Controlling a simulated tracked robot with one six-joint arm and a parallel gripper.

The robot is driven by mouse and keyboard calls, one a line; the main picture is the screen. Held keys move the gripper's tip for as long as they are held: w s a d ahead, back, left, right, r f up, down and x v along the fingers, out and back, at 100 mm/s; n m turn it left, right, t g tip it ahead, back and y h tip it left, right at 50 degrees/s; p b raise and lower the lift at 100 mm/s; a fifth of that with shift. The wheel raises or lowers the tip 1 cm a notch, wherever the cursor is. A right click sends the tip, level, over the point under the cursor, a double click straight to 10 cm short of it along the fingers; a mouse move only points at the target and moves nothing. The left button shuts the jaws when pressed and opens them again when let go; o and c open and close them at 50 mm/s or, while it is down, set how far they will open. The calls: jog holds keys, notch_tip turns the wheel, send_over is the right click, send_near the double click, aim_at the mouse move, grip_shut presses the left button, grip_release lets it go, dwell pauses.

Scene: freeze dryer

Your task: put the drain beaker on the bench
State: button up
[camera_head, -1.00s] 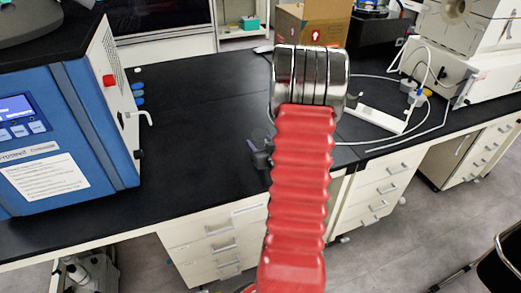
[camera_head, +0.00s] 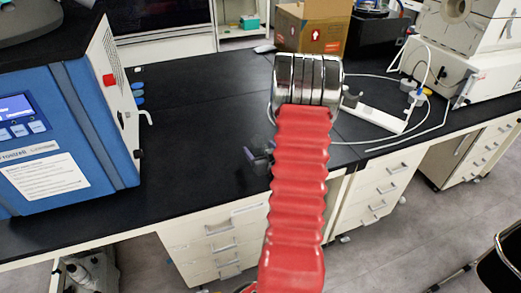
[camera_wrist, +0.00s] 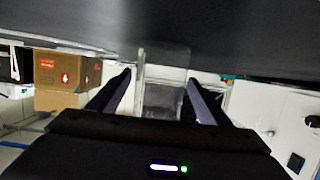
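The drain beaker (camera_wrist: 166,100) shows in the wrist view as a clear, faint, see-through shape between the two dark fingers of my gripper (camera_wrist: 159,76). The fingers stand apart at its two sides and appear closed on it. In the head view my gripper (camera_head: 256,158) is partly hidden behind my red arm, over the front part of the black bench (camera_head: 185,125). The beaker is too faint there to make out clearly. I cannot tell the height between it and the bench top.
The blue freeze dryer (camera_head: 75,130) stands at the left with a small white drain tap (camera_head: 147,116). A cardboard box (camera_head: 312,30) stands at the back. A white stand with tubing (camera_head: 375,117) lies to the right. The bench between dryer and gripper is clear.

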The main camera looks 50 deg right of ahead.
jog(key=shift+r, duration=0.15)
jog(key=v, duration=1.2)
dwell(0.7)
